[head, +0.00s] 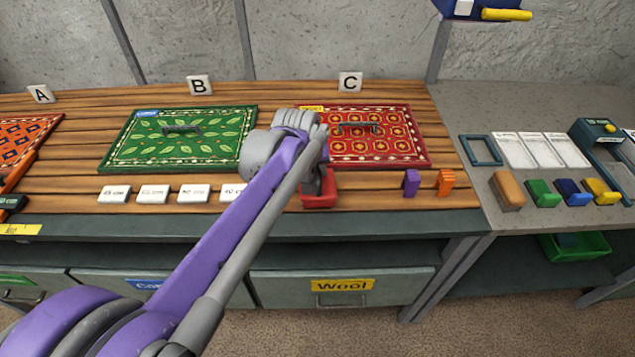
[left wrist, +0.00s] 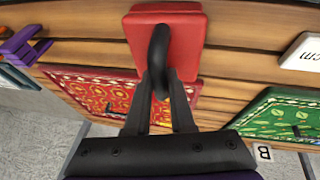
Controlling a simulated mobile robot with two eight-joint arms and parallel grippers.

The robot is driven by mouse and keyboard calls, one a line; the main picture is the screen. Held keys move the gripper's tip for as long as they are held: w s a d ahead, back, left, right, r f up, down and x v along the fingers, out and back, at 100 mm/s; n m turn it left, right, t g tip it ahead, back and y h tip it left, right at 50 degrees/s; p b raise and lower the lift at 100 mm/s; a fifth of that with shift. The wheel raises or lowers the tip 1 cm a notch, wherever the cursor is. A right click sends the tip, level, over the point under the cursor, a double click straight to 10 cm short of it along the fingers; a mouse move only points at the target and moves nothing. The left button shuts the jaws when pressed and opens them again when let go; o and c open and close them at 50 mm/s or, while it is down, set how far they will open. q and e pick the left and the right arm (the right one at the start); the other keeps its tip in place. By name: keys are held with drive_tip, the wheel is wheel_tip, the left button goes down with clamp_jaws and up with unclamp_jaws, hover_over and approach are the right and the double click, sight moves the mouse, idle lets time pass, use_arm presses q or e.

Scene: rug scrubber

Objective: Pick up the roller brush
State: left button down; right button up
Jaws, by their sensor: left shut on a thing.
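A red block-shaped tool with a dark curved handle sits at the front of the wooden table, below rug C; its red body (head: 320,202) shows under my left gripper (head: 318,178). In the left wrist view the red body (left wrist: 190,40) and black handle (left wrist: 160,45) are close up. My left gripper (left wrist: 166,88) is shut on that handle. I cannot tell whether this tool is the roller brush, as no roller shows on it. I cannot tell whether it touches the table. My right gripper is not in view.
Green rug B (head: 180,150) and red rug C (head: 410,140) lie behind. White labelled tiles (head: 152,194) are left; purple (head: 411,183) and orange (head: 445,183) pieces are right. Several coloured brushes (head: 543,192) stand on the grey side counter. A Wool drawer (head: 390,285) is below.

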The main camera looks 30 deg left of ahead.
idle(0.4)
use_arm(q)
wheel_tip(320, 180, up, 10)
drive_tip(key=shift+r+p, duration=0.1)
drive_tip(key=shift+p, duration=0.45)
drive_tip(key=c, duration=1.4)
unclamp_jaws()
clamp_jaws()
